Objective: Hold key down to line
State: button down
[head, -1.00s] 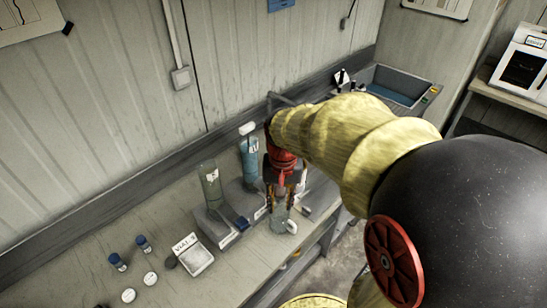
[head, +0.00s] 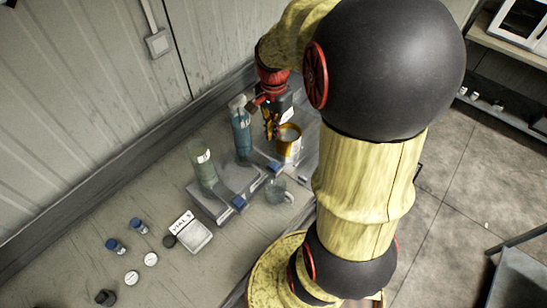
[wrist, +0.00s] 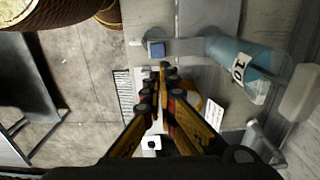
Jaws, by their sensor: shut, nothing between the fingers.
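Two dispensers stand on the bench, one with a greenish cylinder (head: 203,172) and one with a blue cylinder (head: 241,132). Each has a blue key at its front: one left key (head: 240,202) and one right key (head: 274,167). The right key also shows in the wrist view (wrist: 157,49), just beyond my fingertips. A clear glass mug (head: 278,191) stands in front of the keys. My gripper (head: 270,129) is shut and empty, beside the blue cylinder and behind the right key. Its fingers meet in the wrist view (wrist: 168,72). I cannot make out a line.
The wall runs close behind. My arm covers the bench's right part.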

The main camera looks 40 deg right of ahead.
aim_at(274, 164)
notch_tip(274, 164, down, 14)
jog(key=shift+r+p, duration=0.1)
jog(key=shift+p, duration=0.45)
jog(key=shift+f, duration=0.25)
